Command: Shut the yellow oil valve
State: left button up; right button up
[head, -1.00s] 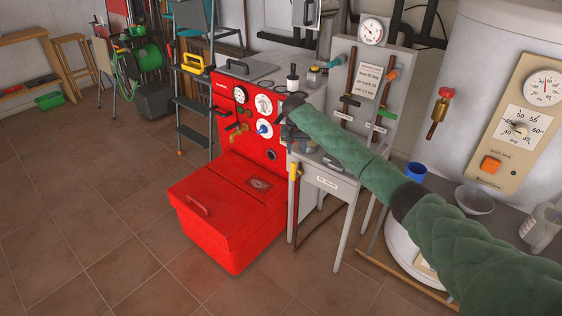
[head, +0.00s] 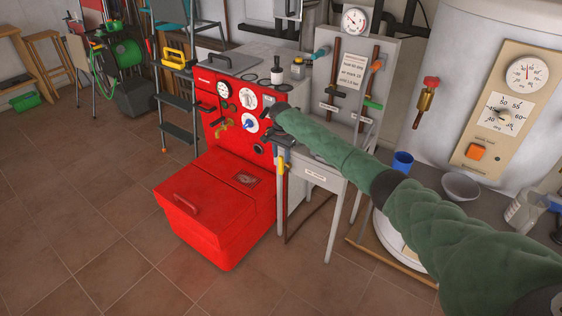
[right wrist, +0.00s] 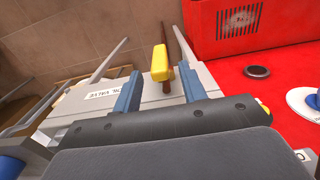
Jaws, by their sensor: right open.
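The yellow oil valve handle (head: 281,164) is on a pipe at the left front corner of the small grey table beside the red boiler. My right gripper (head: 281,152) is at the handle and covers part of it. In the right wrist view the yellow handle (right wrist: 161,63) shows in line with the gap between the blue fingers of my open right gripper (right wrist: 159,87). The fingers stand on either side with space around the handle, and I see no clear contact. A brown pipe shows behind the handle. My left gripper is not in view.
The red boiler (head: 212,205) with gauges is just left of the valve. The grey table (head: 322,176) carries a valve label. A blue cup (head: 402,162) and a grey bowl (head: 461,186) stand to the right. The tiled floor at front left is clear.

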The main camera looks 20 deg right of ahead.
aim_at(283, 164)
jog(key=shift+f, duration=2)
grip_shut()
